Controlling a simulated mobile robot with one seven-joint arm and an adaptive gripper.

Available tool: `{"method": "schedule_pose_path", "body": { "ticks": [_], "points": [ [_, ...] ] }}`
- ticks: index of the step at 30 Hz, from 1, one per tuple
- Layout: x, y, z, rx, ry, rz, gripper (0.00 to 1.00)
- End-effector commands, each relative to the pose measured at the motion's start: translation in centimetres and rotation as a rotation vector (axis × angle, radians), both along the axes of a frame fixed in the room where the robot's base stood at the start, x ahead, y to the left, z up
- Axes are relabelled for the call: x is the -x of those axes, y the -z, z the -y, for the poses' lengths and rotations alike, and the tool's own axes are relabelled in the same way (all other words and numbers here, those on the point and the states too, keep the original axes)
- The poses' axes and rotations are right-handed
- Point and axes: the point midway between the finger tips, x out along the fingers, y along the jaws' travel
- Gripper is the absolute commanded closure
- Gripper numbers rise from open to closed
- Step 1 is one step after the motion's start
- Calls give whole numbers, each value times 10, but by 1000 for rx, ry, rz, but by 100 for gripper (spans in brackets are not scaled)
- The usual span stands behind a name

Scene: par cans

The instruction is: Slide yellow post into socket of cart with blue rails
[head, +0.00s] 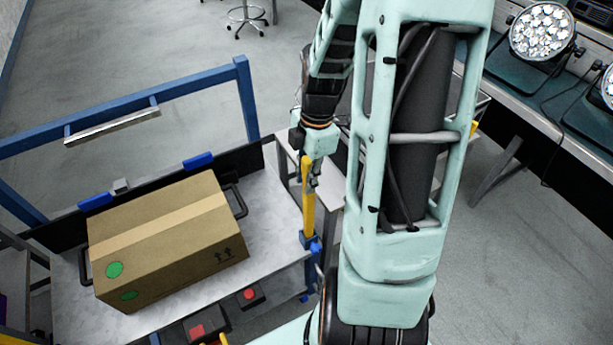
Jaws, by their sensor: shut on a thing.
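The yellow post (308,205) stands roughly upright in the middle of the head view. My gripper (311,178) is shut on its upper part; the fingers are small and partly hidden by the post. The post's lower end meets a blue socket (312,243) at the right corner of the cart. I cannot tell how far the post is inside the socket. The cart has a pale grey top (270,235) and a frame of blue rails (247,100) at its back and left.
A taped cardboard box (165,238) with green dots sits on the cart. Red buttons (249,294) are at its front edge. A bench with round lamps (541,32) stands at the upper right. A stool (246,18) is far back; open floor lies behind the cart.

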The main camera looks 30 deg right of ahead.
Motion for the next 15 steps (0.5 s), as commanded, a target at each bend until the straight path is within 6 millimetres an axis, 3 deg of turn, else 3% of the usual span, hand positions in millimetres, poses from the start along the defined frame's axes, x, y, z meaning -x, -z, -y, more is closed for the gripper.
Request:
{"method": "schedule_pose_path", "body": {
  "ticks": [11,12,15],
  "points": [
    [0,4,0,0,0,1,100],
    [0,4,0,0,0,1,78],
    [0,4,0,0,0,1,67]
  ]
}}
